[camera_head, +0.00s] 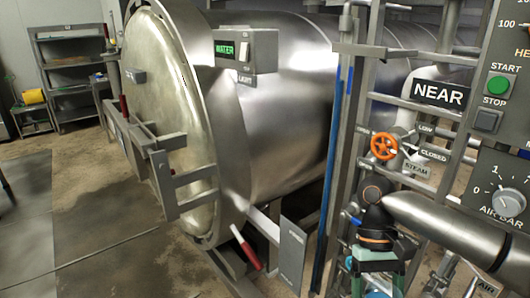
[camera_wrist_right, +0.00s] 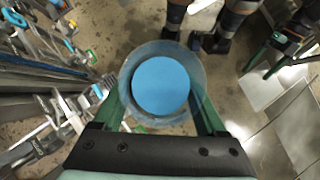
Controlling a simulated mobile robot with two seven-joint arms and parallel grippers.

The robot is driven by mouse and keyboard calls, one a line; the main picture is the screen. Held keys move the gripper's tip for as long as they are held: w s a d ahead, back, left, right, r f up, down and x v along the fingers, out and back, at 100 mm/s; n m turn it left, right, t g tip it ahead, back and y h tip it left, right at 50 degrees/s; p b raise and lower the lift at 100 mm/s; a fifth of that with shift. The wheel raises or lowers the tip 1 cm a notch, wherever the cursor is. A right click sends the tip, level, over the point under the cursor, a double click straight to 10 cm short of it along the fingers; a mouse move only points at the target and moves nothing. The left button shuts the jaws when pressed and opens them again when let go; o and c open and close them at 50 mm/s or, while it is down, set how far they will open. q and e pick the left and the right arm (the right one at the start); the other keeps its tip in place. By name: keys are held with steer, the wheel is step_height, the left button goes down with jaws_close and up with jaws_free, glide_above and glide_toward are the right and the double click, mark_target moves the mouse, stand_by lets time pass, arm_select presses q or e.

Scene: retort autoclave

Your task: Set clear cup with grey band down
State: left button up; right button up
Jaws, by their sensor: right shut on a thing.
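The clear cup (camera_wrist_right: 162,86) is between the green fingers of my right gripper (camera_wrist_right: 164,104) in the right wrist view. I look down into it, and a round blue surface fills its middle. Its grey band cannot be made out. My right gripper is shut on the cup, with a finger on either side. In the head view, my right gripper (camera_head: 377,284) points down at the bottom edge, and the cup there is mostly cut off. Green finger-like parts, probably my left gripper (camera_wrist_right: 268,48), show at the upper right of the wrist view; their opening is unclear.
A large steel autoclave (camera_head: 285,85) fills the middle of the head view. A pipe rack with an orange valve wheel (camera_head: 384,147) and a control panel (camera_head: 500,190) stand at the right. A shelf (camera_head: 70,75) is far left. Open floor (camera_head: 90,205) lies at the left.

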steer(key=r+p, duration=0.2)
steer(key=r, duration=0.1)
steer(key=shift+s+r, duration=0.1)
steer(key=shift+s, duration=0.2)
steer(key=shift+s+r+p, duration=0.1)
steer(key=shift+r+p, duration=0.3)
steer(key=shift+p, duration=0.1)
steer(key=shift+f, duration=0.15)
